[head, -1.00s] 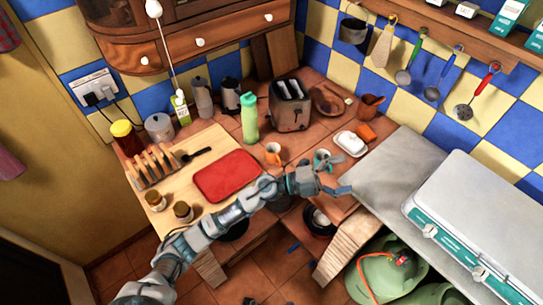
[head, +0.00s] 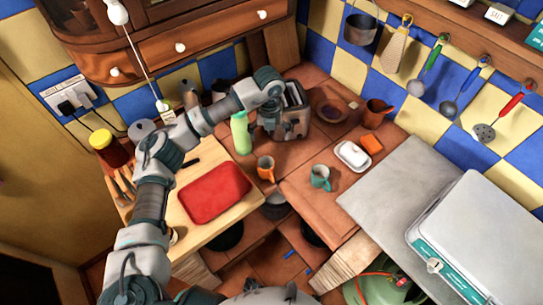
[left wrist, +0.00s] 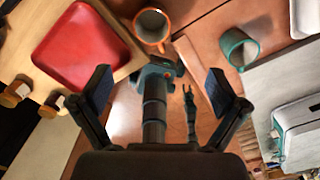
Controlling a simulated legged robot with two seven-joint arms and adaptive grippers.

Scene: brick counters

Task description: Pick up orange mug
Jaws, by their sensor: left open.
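The orange mug (head: 265,168) stands upright on the tiled counter beside the red tray's board. In the left wrist view the orange mug (left wrist: 152,28) is at the top, with its open mouth showing, beyond the fingertips. My left gripper (head: 270,132) points down in front of the toaster, behind the mug in the head view. In the left wrist view its two fingers (left wrist: 160,78) are wide apart and nothing is between them.
A teal mug (head: 320,178) stands to the right of the orange one. A red tray (head: 214,192) lies on the wooden board at left. A green bottle (head: 241,134) and a toaster (head: 297,112) stand behind. A white butter dish (head: 352,155) is farther right.

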